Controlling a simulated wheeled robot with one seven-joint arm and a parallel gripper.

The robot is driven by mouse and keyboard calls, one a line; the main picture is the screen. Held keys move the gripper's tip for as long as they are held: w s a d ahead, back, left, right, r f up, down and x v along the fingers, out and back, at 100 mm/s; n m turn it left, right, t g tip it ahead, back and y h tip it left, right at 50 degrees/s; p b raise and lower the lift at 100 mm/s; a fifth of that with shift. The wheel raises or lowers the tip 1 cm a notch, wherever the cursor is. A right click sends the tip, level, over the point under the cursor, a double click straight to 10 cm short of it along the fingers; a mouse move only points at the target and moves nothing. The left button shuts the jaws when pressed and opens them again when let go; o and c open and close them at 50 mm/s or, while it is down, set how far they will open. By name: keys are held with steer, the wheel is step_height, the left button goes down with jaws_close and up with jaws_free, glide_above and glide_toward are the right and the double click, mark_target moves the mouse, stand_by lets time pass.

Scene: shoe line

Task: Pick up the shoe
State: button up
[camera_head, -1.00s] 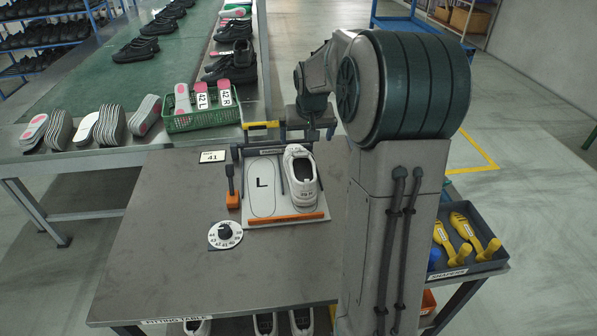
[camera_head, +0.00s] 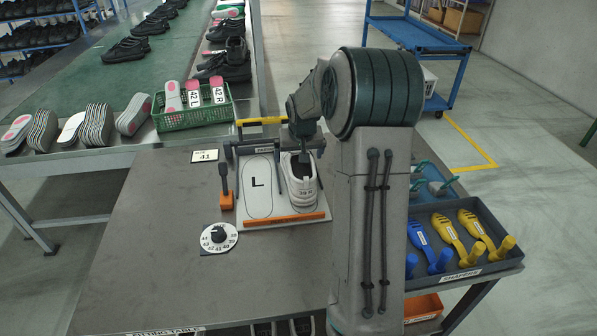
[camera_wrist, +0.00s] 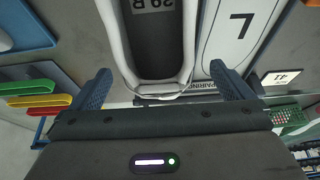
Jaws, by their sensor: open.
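A white shoe (camera_head: 299,187) stands on the right-hand place of the fitting board (camera_head: 261,224), beside an outline marked L. In the wrist view the shoe (camera_wrist: 188,62) shows its dark insole with a printed size label and its pale rim. My gripper (camera_wrist: 163,86) is open, with one blue finger on each side of the shoe's near end and visible gaps between. In the head view my gripper (camera_head: 303,157) is over the far part of the shoe; its fingers are mostly hidden there.
A size card (camera_head: 204,156) lies behind. A yellow bar (camera_head: 262,121) crosses the board's far side. A shaper tray (camera_head: 462,268) is at right. The table's left front is clear.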

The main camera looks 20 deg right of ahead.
mark_target(297, 168)
steer(key=shift+w+d+x, duration=0.1)
steer(key=shift+w+x, duration=0.05)
steer(key=shift+x, duration=1.2)
steer(key=shift+w+d+x, duration=0.1)
steer(key=shift+w+x, duration=0.1)
steer(key=shift+x, duration=1.15)
steer(key=shift+r, duration=0.15)
steer(key=c, duration=1.1)
steer(key=shift+r, duration=0.1)
